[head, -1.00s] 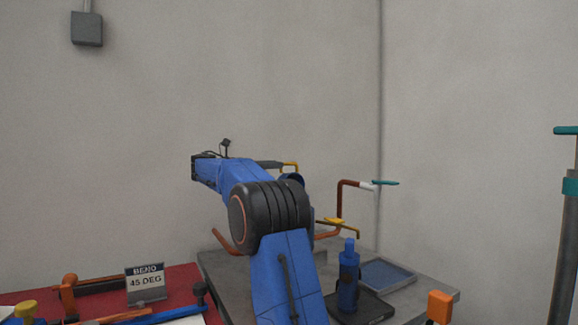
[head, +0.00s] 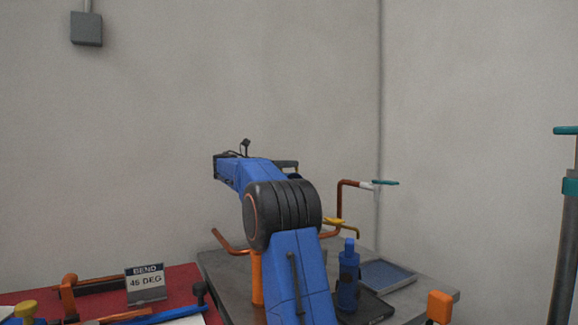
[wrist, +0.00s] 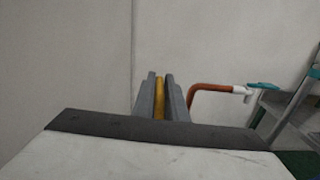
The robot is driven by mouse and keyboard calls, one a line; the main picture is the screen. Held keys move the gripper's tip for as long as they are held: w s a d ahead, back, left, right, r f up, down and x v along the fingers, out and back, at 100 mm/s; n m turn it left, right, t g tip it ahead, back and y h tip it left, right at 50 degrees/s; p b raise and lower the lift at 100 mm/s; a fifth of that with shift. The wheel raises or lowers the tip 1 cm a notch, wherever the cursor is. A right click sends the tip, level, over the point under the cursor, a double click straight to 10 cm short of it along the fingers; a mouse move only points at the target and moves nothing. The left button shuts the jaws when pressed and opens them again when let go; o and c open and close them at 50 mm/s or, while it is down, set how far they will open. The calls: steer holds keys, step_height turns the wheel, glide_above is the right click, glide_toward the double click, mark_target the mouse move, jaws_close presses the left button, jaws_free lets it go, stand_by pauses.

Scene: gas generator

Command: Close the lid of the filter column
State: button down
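My gripper (wrist: 161,98) shows in the wrist view with its grey fingers close together on either side of a narrow yellow piece (wrist: 160,100). The fingers look shut on this piece, which looks like a handle. In the head view my blue arm hides the fingertips and the yellow piece. I cannot make out the filter column or its lid for certain. An upright orange cylinder (head: 257,278) stands partly hidden just left of my arm, and an orange pipe end (head: 230,243) slants up beside it.
A brown pipe with a teal handle (head: 386,183) and a yellow tap lever (head: 334,221) stand behind the grey table (head: 425,290). A blue bottle (head: 348,275) and blue tray (head: 387,273) are right of my arm. A red bench (head: 180,283) with a sign is left.

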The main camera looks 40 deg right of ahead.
steer(key=shift+s, duration=0.15)
steer(key=shift+s+a+r+m, duration=0.15)
steer(key=shift+s+m, duration=0.2)
steer(key=shift+s, duration=0.05)
steer(key=shift+s+a+r+m, duration=0.1)
steer(key=shift+s+m, duration=0.25)
steer(key=shift+s, duration=0.05)
steer(key=s+m, duration=0.2)
steer(key=s, duration=0.1)
steer(key=s+a+f+m, duration=0.1)
steer(key=s+m, duration=0.2)
steer(key=s+a+m, duration=0.1)
steer(key=s+m, duration=0.1)
steer(key=s, duration=0.1)
steer(key=shift+s+a+f+m, duration=0.15)
steer(key=shift+s+f+m, duration=0.05)
steer(key=shift+f+m, duration=0.2)
steer(key=s+a+f+m, duration=0.1)
steer(key=s+f+m, duration=0.5)
steer(key=f+m, duration=0.3)
steer(key=shift+s+a+f, duration=0.35)
steer(key=shift+f, duration=0.55)
steer(key=c, duration=1.8)
jaws_free()
